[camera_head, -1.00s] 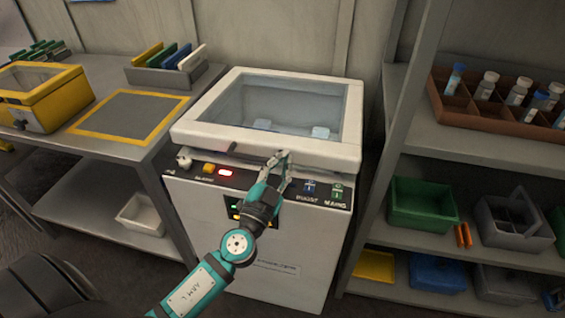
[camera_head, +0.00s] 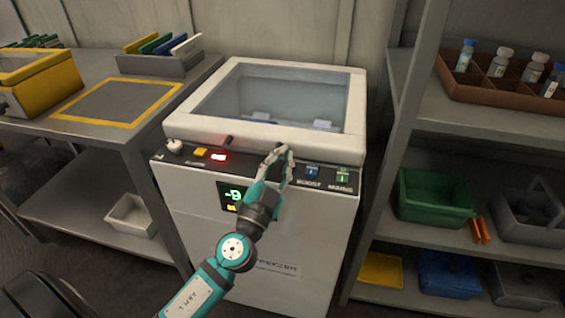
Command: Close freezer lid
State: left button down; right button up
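The white chest freezer (camera_head: 262,275) stands in the middle, between the left bench and the right shelf. Its white-framed glass lid (camera_head: 250,133) lies down over the top. The lid's front edge sits close above the control panel, and I see no clear gap there; whether it is fully seated I cannot tell. A small dark handle shows at the lid's front left. My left gripper (camera_head: 280,152) is at the lid's front edge, right of centre, with its fingertips seemingly together and nothing between them. Whether they touch the lid is unclear. My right gripper is not in view.
The control panel has a red-lit switch (camera_head: 219,157) and a green display (camera_head: 233,195), partly behind my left arm. A bench (camera_head: 150,75) with a yellow box (camera_head: 36,85) stands left. Shelving with a brown vial rack (camera_head: 492,92) and a green bin (camera_head: 433,197) stands close right.

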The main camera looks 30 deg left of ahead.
pick_arm(q)
jog(key=shift+a+f, duration=0.1)
jog(key=shift+f, duration=0.45)
jog(key=shift+s+f, duration=0.2)
jog(key=shift+s, duration=0.25)
jog(key=r+v, duration=0.1)
jog(key=v, duration=0.9)
jog(key=shift+s, duration=0.55)
jog(key=s+a+f+n+g+y, duration=0.15)
jog(key=f+g, duration=0.25)
jog(key=f, duration=0.6)
jog(key=s+a+f+n+g+y, duration=0.1)
jog(key=a+f+n+g, duration=0.2)
jog(key=f, duration=0.7)
jog(key=s+a+f+g+y, duration=0.1)
jog(key=a+f+g+y, duration=0.3)
jog(key=f, duration=0.6)
jog(key=s+d+f+g+h, duration=0.85)
jog(key=s+d+f, duration=0.4)
jog(key=f, duration=0.45)
jog(key=s+a+g+p, duration=0.1)
jog(key=s+a+p, duration=0.2)
jog(key=s+p, duration=1.3)
jog(key=shift+s+m+y, duration=0.35)
jog(key=shift+s+y, duration=0.05)
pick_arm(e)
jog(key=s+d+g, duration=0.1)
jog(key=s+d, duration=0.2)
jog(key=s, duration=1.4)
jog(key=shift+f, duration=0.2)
